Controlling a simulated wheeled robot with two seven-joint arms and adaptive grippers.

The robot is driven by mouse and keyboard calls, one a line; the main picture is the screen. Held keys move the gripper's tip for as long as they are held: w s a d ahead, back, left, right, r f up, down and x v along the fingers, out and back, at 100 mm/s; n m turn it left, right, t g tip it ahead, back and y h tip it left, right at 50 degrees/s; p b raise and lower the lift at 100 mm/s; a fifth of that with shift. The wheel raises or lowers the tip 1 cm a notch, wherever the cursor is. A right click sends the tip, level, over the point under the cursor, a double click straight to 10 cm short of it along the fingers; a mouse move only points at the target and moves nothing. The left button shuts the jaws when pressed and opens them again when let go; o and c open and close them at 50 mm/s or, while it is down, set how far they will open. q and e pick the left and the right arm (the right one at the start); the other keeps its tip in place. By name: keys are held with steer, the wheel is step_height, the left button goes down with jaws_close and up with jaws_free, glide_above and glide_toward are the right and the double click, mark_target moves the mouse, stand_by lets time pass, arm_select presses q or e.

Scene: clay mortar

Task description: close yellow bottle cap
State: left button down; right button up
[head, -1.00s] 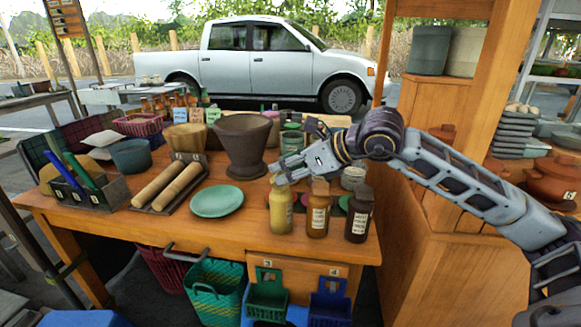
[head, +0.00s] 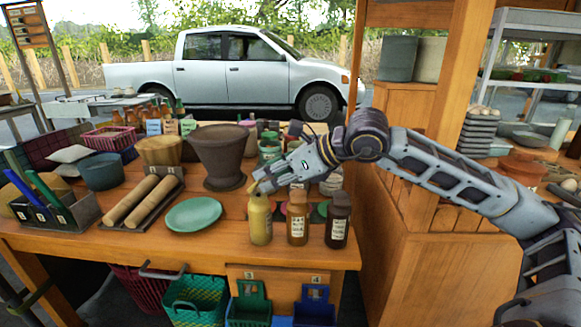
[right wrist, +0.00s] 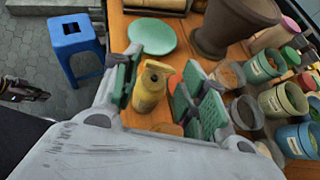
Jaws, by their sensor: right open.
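The yellow bottle (head: 260,220) stands upright at the table's front, leftmost of three bottles. Its yellow cap (head: 253,187) sticks up at the top, apparently tilted open. My right gripper (head: 264,180) is over the bottle top, coming from the right. In the right wrist view the bottle (right wrist: 149,95) and its cap (right wrist: 158,66) show between the two spread green-padded fingers of this gripper (right wrist: 163,88), which is open and holds nothing. The fingers partly hide the cap in the head view. My left gripper does not show in the head view.
An orange-brown bottle (head: 297,222) and a dark brown bottle (head: 338,222) stand close on the right. A green plate (head: 193,215) lies to the left. A large clay mortar (head: 219,156) and several jars stand behind. The table's front edge is close.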

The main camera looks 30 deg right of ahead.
steer(key=shift+s+d+r, duration=0.1)
steer(key=shift+s+r, duration=0.15)
steer(key=shift+s, duration=0.1)
steer(key=shift+v, duration=1.95)
steer(key=shift+d, duration=0.25)
